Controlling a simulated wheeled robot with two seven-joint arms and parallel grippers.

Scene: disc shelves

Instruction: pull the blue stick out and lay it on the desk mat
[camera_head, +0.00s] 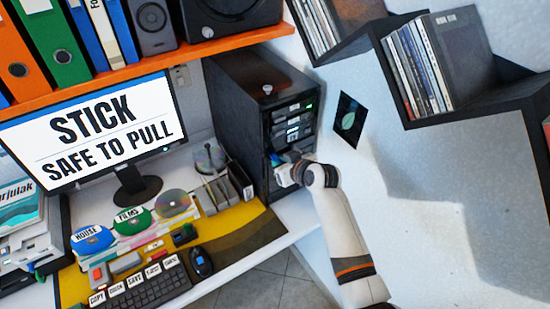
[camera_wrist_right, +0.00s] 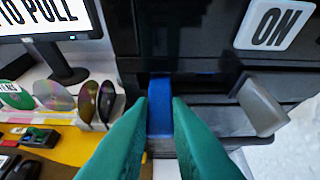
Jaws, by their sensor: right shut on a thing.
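The blue stick (camera_wrist_right: 160,92) stands out from the front of the black computer tower, low on its face, in the right wrist view. My right gripper (camera_wrist_right: 159,106) has green fingers, one on each side of the stick, and is shut on it. In the head view the right gripper (camera_head: 279,161) is at the front of the tower (camera_head: 235,90), and its wrist hides most of the stick. The yellow and dark desk mat (camera_head: 243,217) lies on the desk to the left of the gripper. My left gripper is out of view.
The monitor (camera_head: 95,130) reads "STICK SAFE TO PULL". Labelled discs (camera_head: 92,240), a keyboard (camera_head: 140,288), a mouse (camera_head: 201,262) and a disc rack (camera_head: 222,190) crowd the mat. A grey lever (camera_wrist_right: 262,106) sticks out right of the stick. The mat's right end is bare.

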